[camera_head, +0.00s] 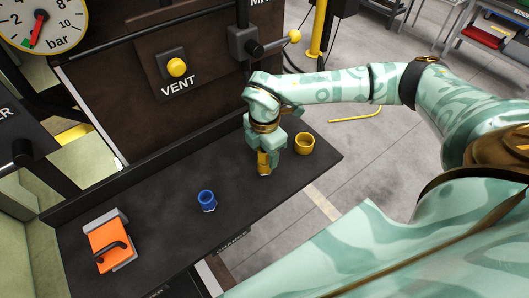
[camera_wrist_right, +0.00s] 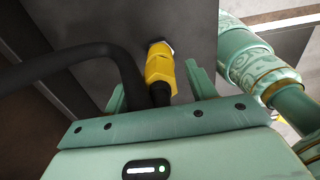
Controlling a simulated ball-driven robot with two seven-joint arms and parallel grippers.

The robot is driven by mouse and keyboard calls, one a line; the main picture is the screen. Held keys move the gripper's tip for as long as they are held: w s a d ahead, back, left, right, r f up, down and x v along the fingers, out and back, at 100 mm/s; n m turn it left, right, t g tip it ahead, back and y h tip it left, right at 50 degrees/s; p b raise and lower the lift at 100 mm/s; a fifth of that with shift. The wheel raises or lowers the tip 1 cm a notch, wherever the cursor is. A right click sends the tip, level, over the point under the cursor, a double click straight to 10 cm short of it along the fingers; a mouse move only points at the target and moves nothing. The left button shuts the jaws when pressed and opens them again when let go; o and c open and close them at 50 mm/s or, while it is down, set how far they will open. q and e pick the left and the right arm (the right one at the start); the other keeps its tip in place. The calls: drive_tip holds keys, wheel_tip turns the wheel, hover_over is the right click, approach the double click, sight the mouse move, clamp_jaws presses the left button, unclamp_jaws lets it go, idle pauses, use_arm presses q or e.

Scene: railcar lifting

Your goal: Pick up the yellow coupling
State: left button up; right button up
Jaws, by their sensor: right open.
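The yellow coupling (camera_head: 264,165) stands on the dark shelf directly below my right gripper (camera_head: 265,148) in the head view. In the right wrist view the yellow coupling (camera_wrist_right: 160,66) has a black hose at its near end. There my right gripper (camera_wrist_right: 156,80) is open, with one finger on each side of the coupling and gaps between. My left gripper is not in view.
A yellow ring-shaped socket (camera_head: 304,143) stands right of the coupling. A blue socket (camera_head: 207,200) and an orange block with a black handle (camera_head: 107,245) are on the shelf (camera_head: 160,200) to the left. A panel with a yellow VENT knob (camera_head: 177,67) rises behind.

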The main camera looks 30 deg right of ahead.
drive_tip(key=c, duration=1.2)
